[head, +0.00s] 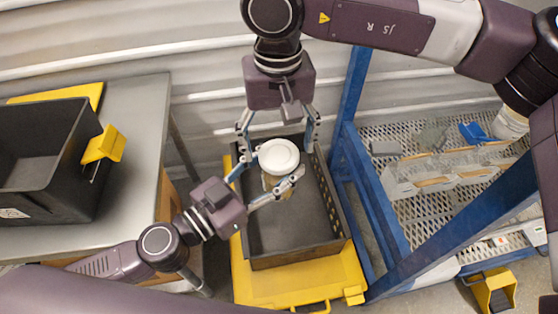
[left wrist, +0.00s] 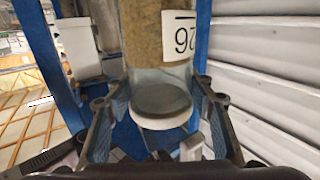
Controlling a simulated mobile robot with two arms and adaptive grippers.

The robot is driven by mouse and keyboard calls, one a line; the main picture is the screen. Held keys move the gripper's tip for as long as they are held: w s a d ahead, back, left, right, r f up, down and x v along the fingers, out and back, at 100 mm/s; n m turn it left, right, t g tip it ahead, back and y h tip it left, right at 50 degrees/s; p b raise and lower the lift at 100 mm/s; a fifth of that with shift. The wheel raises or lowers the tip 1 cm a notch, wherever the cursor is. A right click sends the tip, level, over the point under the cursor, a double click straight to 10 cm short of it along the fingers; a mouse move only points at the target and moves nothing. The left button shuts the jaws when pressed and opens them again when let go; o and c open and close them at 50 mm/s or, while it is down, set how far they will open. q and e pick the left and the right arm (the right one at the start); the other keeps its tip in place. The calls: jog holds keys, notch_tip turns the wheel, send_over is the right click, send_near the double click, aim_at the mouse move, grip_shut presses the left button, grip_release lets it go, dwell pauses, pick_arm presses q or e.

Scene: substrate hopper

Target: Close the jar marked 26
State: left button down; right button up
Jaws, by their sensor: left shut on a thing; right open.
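The jar marked 26 (left wrist: 155,40) is clear with tan contents, and its label appears upside down in the left wrist view. In the head view its body (head: 270,183) shows below a round white lid (head: 279,156). The lid covers the jar's mouth and also shows in the left wrist view (left wrist: 166,121); I cannot tell whether it is fastened. My left gripper (head: 267,180) is shut on the jar, with a finger on each side. My right gripper (head: 278,148) comes from above in the picture, open, its fingers on either side of the lid and apart from it.
A dark crate (head: 297,263) on a yellow base (head: 285,287) lies below the jar. A black bin (head: 40,140) stands on the grey table (head: 145,125) at left. A blue-framed rack (head: 420,265) with clear trays (head: 440,170) stands at right, close to the right gripper.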

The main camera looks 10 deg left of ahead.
notch_tip(320, 180, up, 3)
jog(key=shift+f, duration=0.1)
jog(key=o, duration=0.6)
jog(key=shift+c, duration=0.2)
notch_tip(320, 180, up, 12)
dwell(0.3)
